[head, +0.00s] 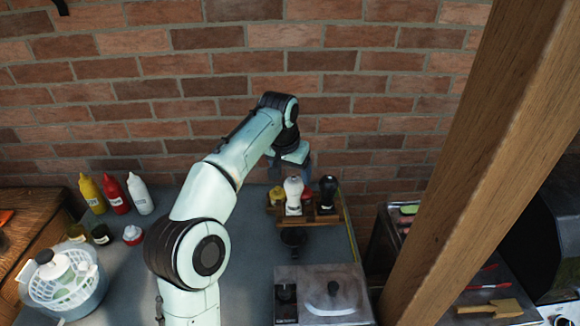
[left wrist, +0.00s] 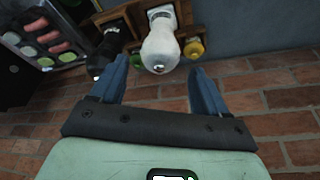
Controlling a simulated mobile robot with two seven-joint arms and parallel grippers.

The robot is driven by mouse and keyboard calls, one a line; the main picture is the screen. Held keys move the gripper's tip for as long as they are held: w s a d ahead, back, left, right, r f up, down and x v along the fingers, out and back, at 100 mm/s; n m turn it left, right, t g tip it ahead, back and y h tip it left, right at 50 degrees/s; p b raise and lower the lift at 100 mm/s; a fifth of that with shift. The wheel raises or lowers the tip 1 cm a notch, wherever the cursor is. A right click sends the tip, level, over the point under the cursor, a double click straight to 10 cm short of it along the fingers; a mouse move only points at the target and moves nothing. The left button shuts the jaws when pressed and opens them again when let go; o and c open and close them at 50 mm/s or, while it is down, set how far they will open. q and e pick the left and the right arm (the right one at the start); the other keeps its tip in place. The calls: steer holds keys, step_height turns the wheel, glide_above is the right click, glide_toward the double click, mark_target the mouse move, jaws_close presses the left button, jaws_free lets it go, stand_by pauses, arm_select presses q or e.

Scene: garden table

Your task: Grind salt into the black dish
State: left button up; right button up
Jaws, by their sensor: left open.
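A white mill (head: 293,190), likely the salt grinder, stands in a wooden rack (head: 322,218) against the brick wall. A black mill (head: 328,191) stands beside it on the right. My left gripper (head: 303,170) is open just behind and above the white mill's top. In the left wrist view the white mill (left wrist: 159,48) shows in the gap between the spread blue fingertips of my left gripper (left wrist: 160,75), apart from both. A small dark round thing (head: 293,238), seemingly the black dish, sits in front of the rack. My right gripper is not in view.
Yellow, red and white squeeze bottles (head: 115,193) stand at the left of the grey table. A salad spinner (head: 65,280) is at the front left. A metal-lidded unit (head: 322,295) lies in front of the dish. A wooden post (head: 480,160) rises at right.

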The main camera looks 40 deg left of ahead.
mark_target(293, 181)
arm_select(q)
steer(key=shift+b+x, duration=0.3)
steer(key=shift+x, duration=0.65)
steer(key=shift+s+f, duration=0.1)
steer(key=shift+f, duration=0.5)
steer(key=shift+x, duration=1.1)
steer(key=shift+w+f+b, duration=0.35)
steer(key=shift+f, duration=0.3)
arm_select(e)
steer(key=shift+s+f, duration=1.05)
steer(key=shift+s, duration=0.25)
arm_select(q)
steer(key=c, duration=1)
steer(key=shift+n+y, duration=0.3)
steer(key=shift+n, duration=1.5)
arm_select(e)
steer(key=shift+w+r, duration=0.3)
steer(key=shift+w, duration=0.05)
